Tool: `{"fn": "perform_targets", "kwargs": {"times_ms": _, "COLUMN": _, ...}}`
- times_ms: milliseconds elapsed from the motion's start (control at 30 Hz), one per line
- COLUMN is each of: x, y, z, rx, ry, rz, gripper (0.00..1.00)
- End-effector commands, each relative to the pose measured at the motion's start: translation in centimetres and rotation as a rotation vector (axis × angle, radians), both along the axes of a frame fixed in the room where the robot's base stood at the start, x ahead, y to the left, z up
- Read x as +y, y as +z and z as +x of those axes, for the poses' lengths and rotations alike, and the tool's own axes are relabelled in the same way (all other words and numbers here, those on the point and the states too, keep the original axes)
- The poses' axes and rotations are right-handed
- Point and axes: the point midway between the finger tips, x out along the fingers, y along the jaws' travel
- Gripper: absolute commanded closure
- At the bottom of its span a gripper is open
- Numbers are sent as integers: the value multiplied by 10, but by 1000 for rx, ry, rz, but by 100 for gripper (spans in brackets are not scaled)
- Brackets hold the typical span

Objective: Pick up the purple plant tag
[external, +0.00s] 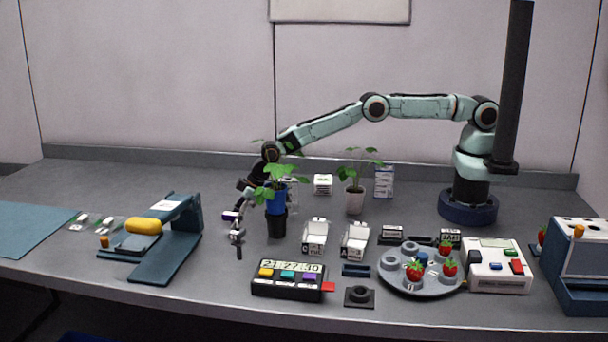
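A small purple and white piece (230,215), which looks like the purple plant tag, shows left of the potted plants. My gripper (236,228) reaches down from the arm right beside it, with its fingers low over the table. The fingers are small and dark here, and I cannot tell whether they touch the tag, hold it or stand apart from it. Part of my wrist is hidden behind the leaves of the nearer plant.
A plant in a blue and black pot (277,222) stands close to the right of my gripper. A blue stand with a yellow piece (144,226) is to the left. A timer box (290,280), white holders (316,237) and a round berry tray (392,284) lie right and front.

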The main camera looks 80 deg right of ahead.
Motion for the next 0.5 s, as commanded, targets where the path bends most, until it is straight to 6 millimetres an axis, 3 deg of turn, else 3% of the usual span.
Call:
{"fn": "perform_targets", "kwargs": {"times_ms": 33, "x": 0, "y": 0, "z": 0, "rx": 0, "ry": 0, "rz": 0, "gripper": 75}}
{"fn": "perform_targets", "kwargs": {"times_ms": 100, "x": 0, "y": 0, "z": 0, "rx": 0, "ry": 0, "rz": 0, "gripper": 92}}
{"fn": "perform_targets", "kwargs": {"times_ms": 500, "x": 0, "y": 4, "z": 0, "rx": -1, "ry": 0, "rz": 0, "gripper": 93}}
